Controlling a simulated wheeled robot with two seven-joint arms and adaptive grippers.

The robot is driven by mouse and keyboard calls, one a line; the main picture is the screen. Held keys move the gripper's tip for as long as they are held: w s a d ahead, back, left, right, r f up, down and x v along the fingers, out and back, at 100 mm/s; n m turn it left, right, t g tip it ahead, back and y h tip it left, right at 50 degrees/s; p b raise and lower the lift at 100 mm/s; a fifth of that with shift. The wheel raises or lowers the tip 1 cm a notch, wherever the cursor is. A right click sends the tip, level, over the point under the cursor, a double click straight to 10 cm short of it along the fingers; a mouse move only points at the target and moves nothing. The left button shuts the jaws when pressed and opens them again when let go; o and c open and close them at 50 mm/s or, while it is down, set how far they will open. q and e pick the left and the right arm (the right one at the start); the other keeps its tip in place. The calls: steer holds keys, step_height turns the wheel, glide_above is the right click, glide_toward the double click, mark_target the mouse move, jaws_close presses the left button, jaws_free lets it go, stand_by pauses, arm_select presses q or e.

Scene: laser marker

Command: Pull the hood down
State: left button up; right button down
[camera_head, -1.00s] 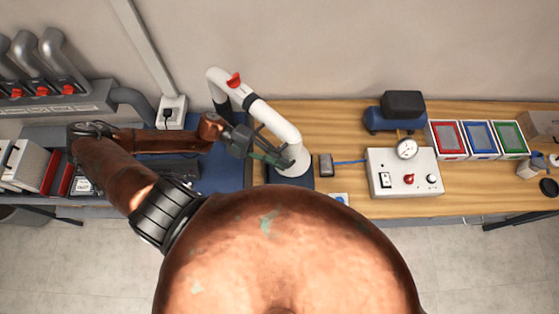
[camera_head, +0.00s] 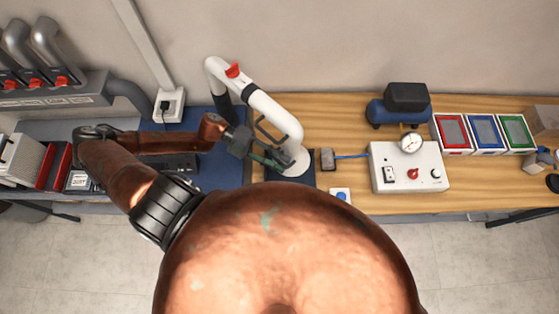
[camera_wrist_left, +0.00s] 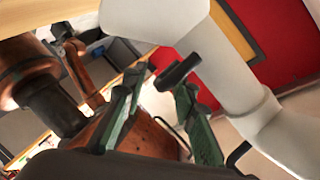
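The hood is a white jointed extraction arm (camera_head: 270,112) with a red knob (camera_head: 233,70) at its upper bend. Its lower end hangs over a dark blue base at the left part of the wooden bench. A thin black handle (camera_head: 264,132) stands out on its left side. My left gripper (camera_head: 270,160) is beside the lower end, at its left. In the left wrist view its green fingers (camera_wrist_left: 158,108) are apart, with a dark handle bar (camera_wrist_left: 178,72) near and between their tips; contact cannot be told. The white tube (camera_wrist_left: 215,65) fills the right. My right gripper is not in view.
A white control box (camera_head: 410,168) with a gauge and red knob stands right of the hood. A small grey block (camera_head: 327,158) sits between them. Red, blue and green trays (camera_head: 486,133) are at the right. Grey ducts (camera_head: 50,45) are at the left.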

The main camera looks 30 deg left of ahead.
arm_select(q)
steer(key=v, duration=1.2)
stand_by(0.5)
